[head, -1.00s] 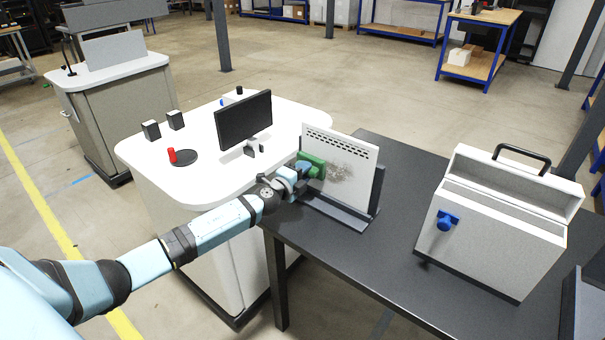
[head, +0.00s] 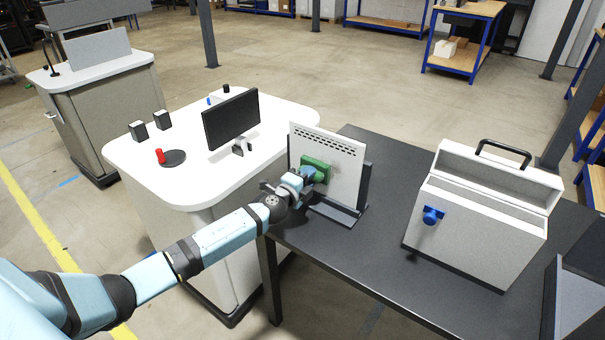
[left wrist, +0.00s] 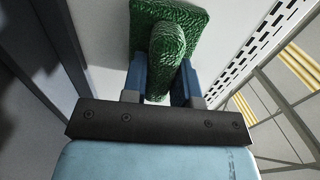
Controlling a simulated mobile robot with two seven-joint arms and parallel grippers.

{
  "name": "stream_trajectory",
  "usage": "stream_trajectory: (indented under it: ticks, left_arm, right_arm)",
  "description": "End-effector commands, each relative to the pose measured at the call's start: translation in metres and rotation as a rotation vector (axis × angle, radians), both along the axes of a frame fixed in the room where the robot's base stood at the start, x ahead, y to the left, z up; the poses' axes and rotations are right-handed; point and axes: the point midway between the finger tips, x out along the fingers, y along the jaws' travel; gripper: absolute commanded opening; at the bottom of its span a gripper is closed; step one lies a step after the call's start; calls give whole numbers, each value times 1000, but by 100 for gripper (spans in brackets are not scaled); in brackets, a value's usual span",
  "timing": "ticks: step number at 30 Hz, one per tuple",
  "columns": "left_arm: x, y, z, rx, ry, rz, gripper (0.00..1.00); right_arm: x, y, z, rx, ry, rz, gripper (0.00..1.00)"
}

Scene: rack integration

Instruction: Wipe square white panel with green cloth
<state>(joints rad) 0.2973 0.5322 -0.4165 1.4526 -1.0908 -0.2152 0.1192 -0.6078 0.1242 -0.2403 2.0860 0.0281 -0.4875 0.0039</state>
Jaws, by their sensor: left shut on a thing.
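The square white panel (head: 346,178) stands upright in a dark stand on the black table, with a row of slots along its top. My left gripper (head: 308,174) is shut on the green cloth (head: 318,164) and holds it against the panel's front, left of the middle. In the left wrist view the blue fingers (left wrist: 163,70) pinch a raised ridge of the cloth (left wrist: 168,40), and the cloth's flat part lies at the panel (left wrist: 232,35). No smudge shows on the uncovered part of the panel; what is under the cloth is hidden. My right gripper is out of view.
A grey case (head: 475,235) with a black handle and blue knob stands on the black table (head: 385,255) to the right. A white counter (head: 190,185) with a monitor (head: 231,119) and a red item (head: 160,156) is to the left. Bare tabletop lies between panel and case.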

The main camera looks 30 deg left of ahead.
Motion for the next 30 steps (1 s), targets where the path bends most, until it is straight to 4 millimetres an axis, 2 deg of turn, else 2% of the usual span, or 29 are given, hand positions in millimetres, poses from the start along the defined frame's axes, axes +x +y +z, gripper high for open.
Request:
stream_trajectory:
  ticks: [3,11,21,30]
  left_arm:
    - [0,-12,1,-4,-1,-2,8]
    - [0,-21,1,-3,-2,-4,8]
    - [-4,-50,2,-3,-3,-4,8]
    - [-6,-61,1,-2,-2,-4,8]
  right_arm:
    - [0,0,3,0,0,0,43]
    - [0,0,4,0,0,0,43]
    - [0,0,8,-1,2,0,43]
    - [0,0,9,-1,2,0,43]
